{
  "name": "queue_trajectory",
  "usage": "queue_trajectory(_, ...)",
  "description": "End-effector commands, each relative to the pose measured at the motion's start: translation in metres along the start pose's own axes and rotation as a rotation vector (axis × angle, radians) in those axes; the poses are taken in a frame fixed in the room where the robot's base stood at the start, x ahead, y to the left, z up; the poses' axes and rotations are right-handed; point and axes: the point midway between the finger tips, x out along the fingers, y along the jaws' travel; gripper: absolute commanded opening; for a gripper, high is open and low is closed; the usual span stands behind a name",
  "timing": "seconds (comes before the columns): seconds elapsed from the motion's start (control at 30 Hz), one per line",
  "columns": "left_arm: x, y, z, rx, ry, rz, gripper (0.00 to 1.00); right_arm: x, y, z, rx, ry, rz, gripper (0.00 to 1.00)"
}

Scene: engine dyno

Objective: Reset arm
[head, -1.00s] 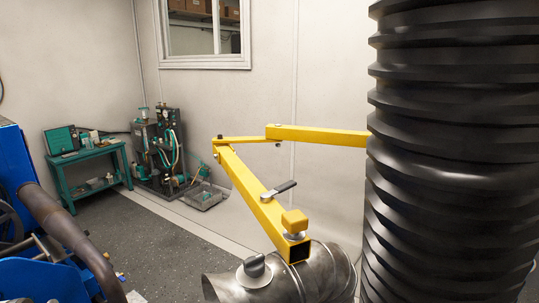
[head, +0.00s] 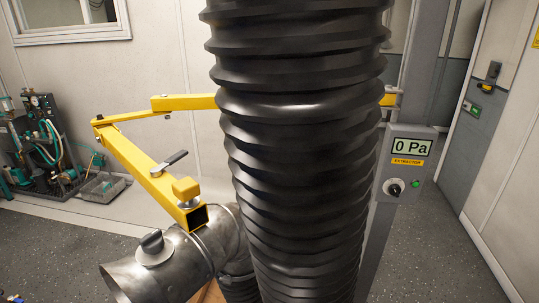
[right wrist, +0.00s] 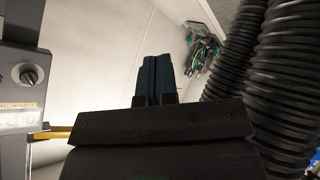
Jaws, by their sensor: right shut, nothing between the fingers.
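The yellow jointed arm (head: 140,160) reaches out from behind the black corrugated hose, folds at an elbow at the left, and comes back toward me. It carries a black-and-grey lever (head: 168,163) and a yellow knob (head: 186,187) near its square open end. Under that end is a metal duct nozzle (head: 165,268) with a round grey knob on top. My right gripper (right wrist: 153,62) shows in the right wrist view with its dark fingers together and nothing between them. A strip of yellow arm (right wrist: 55,133) shows at its left. My left gripper is in no view.
The large black corrugated hose (head: 295,150) hangs in the middle and hides part of the yellow arm. A grey post holds the extractor box (head: 407,165), reading 0 Pa with a green light. Teal-and-black equipment (head: 45,145) stands at the far left. Floor at the right is clear.

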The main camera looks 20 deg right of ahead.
Motion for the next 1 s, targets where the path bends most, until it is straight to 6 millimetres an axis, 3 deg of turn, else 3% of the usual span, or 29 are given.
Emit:
queue_trajectory(0.3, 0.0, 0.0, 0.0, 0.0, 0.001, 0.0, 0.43, 0.013, -0.075, -0.037, 0.313, 0.049, 0.016, 0.0)
queue_trajectory(0.5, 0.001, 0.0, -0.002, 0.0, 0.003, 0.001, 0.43, 0.02, -0.107, -0.064, 0.473, 0.073, 0.024, 0.0)
queue_trajectory(0.7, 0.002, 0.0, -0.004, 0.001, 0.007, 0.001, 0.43, 0.022, -0.12, -0.078, 0.544, 0.084, 0.028, 0.0)
queue_trajectory(1.0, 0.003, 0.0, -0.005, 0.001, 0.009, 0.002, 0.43, 0.022, -0.121, -0.079, 0.551, 0.085, 0.028, 0.0)
